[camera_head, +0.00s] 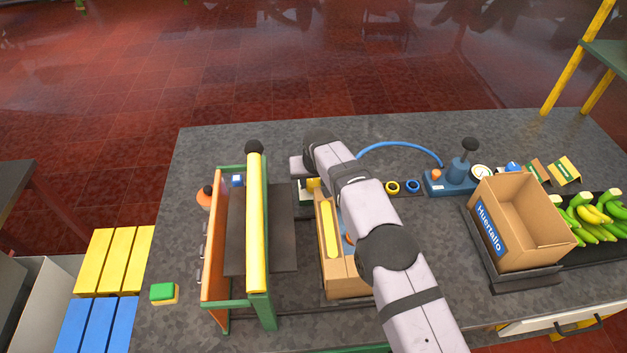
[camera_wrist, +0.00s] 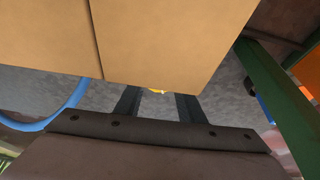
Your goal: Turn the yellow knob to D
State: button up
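A small yellow piece (camera_head: 314,185) shows beside the end of my arm in the head view, mostly hidden; it may be the yellow knob. Nothing is visibly held. In the head view my gripper is largely hidden behind my wrist.
A cardboard box with a yellow item (camera_head: 329,230) stands close to my arm. A green-framed rack with a yellow bar (camera_head: 255,220) is to its left. A blue hose (camera_head: 400,146) leads to a blue pump (camera_head: 459,172). An open carton (camera_head: 525,222) and bananas (camera_head: 597,215) are at right.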

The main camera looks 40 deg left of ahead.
jog(key=shift+a+f+m+b, duration=0.1)
jog(key=shift+f+m+b, duration=0.05)
jog(key=shift+m+b, duration=0.55)
jog(key=shift+r+m+t+h, duration=0.2)
jog(key=shift+m+t+h, duration=0.25)
jog(key=shift+m, duration=0.35)
jog(key=o, duration=1)
jog(key=shift+o, duration=0.2)
jog(key=shift+s+r, duration=0.1)
jog(key=shift+r, duration=0.1)
jog(key=shift+b+v, duration=1)
jog(key=shift+b, duration=0.1)
jog(key=shift+b+v, duration=0.85)
jog(key=shift+v, duration=1.6)
